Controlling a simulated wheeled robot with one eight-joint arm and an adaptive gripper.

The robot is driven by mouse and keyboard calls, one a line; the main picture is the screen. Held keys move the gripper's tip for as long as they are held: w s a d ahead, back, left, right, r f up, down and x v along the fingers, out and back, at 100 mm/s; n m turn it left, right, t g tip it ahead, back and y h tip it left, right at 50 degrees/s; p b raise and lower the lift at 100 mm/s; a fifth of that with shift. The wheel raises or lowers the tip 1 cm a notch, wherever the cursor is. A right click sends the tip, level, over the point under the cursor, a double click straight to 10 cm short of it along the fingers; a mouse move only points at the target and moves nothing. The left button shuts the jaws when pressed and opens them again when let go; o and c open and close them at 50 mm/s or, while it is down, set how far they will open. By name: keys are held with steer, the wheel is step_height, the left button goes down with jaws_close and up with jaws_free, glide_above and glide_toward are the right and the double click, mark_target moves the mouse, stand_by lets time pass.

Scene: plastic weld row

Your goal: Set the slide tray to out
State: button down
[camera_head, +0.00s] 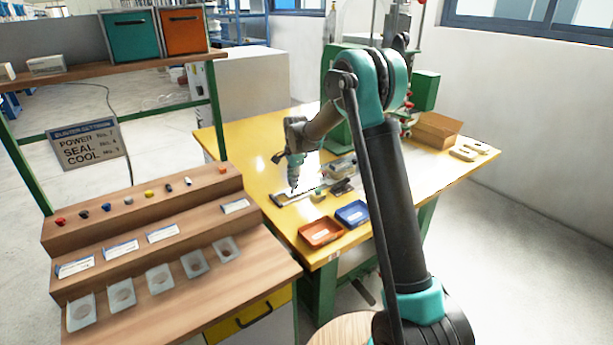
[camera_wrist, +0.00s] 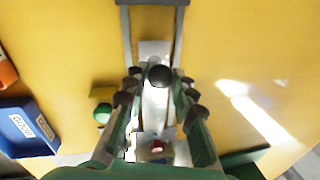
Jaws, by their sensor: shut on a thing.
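The slide tray is a pale metal plate between two grey rails (camera_wrist: 126,35) on the yellow table. In the wrist view its plate (camera_wrist: 154,52) lies in line with my gripper and carries a round black knob (camera_wrist: 160,76). My gripper (camera_wrist: 158,80) is shut on the black knob, one finger on each side. In the head view my gripper (camera_head: 293,189) points down at the rail frame (camera_head: 280,201) on the table. The fingers hide part of the plate, and the head view is too small to show the knob.
A red-orange bin (camera_head: 320,233) and a blue bin (camera_head: 352,213) stand at the table's front edge. A green knob (camera_wrist: 102,116) sits left of the rails. A cardboard box (camera_head: 436,129) is at the right. The yellow table beyond the rails is clear.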

steer(key=shift+s+a, duration=0.65)
steer(key=shift+a, duration=0.2)
steer(key=shift+s+a, duration=0.6)
steer(key=shift+a, duration=0.25)
steer(key=c, duration=1.3)
jaws_free()
steer(key=shift+a, duration=0.1)
steer(key=shift+o, duration=0.2)
step_height(320, 180, up, 12)
steer(key=s+d, duration=0.1)
steer(key=s, duration=0.1)
steer(key=shift+f, duration=0.1)
